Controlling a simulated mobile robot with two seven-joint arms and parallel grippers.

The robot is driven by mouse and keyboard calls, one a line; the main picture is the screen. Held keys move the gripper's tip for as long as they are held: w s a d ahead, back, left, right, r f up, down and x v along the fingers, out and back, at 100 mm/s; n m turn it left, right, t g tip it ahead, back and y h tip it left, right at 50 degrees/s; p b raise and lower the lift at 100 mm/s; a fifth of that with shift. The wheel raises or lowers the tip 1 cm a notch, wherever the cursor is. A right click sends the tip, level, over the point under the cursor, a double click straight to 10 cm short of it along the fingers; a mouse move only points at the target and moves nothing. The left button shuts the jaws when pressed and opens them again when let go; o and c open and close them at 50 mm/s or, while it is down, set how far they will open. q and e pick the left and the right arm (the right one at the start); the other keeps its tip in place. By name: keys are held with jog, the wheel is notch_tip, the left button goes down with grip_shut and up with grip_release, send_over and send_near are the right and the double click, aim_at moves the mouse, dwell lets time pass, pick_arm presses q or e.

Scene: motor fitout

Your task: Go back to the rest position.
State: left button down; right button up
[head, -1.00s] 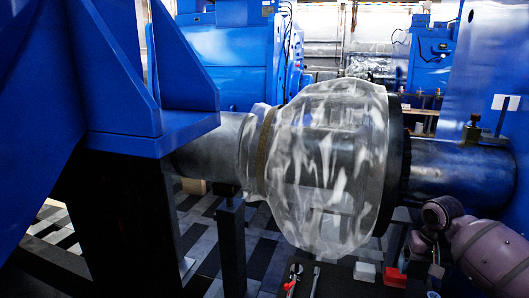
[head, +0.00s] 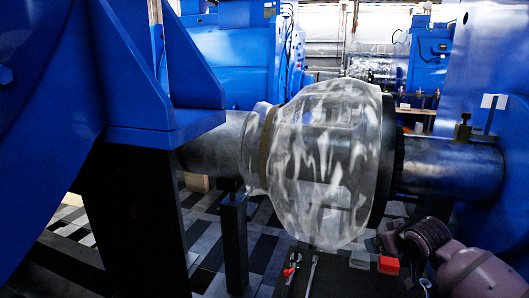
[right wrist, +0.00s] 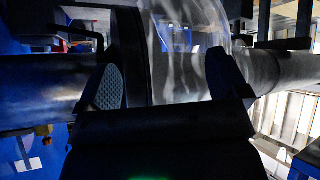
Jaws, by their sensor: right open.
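My right arm (head: 468,268) shows at the lower right of the head view, below the metal shaft (head: 455,168). The fingers of my right gripper (right wrist: 165,82) stand wide apart in the right wrist view, with nothing seen between their tips. Beyond them are the dark flange ring (right wrist: 133,55) and the clear plastic wrap (right wrist: 180,50), which also bulges around the shaft in the head view (head: 325,165). I cannot tell the exact distance from fingers to wrap. My left gripper is out of view.
A blue machine frame (head: 150,112) fills the left, and a blue housing (head: 490,60) stands at the right.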

jog(key=s+a+f+n+t+y+p, duration=0.1)
jog(key=s+a+f+t, duration=0.2)
jog(key=s, duration=0.5)
jog(key=s+a+f+n+t+y+p, duration=0.1)
jog(key=s+a+f+n, duration=0.2)
jog(key=s, duration=0.6)
jog(key=s+f+m+g+h+p, duration=0.1)
jog(key=s+f, duration=0.4)
jog(key=s, duration=0.8)
jog(key=s+f+m+g+h+p, duration=0.1)
jog(key=s+f+m, duration=0.3)
jog(key=s, duration=0.9)
jog(key=shift+s+d+f+m+g+h+p, duration=0.2)
jog(key=shift+d+f+m+g+h+p, duration=0.15)
jog(key=shift+f+p, duration=0.2)
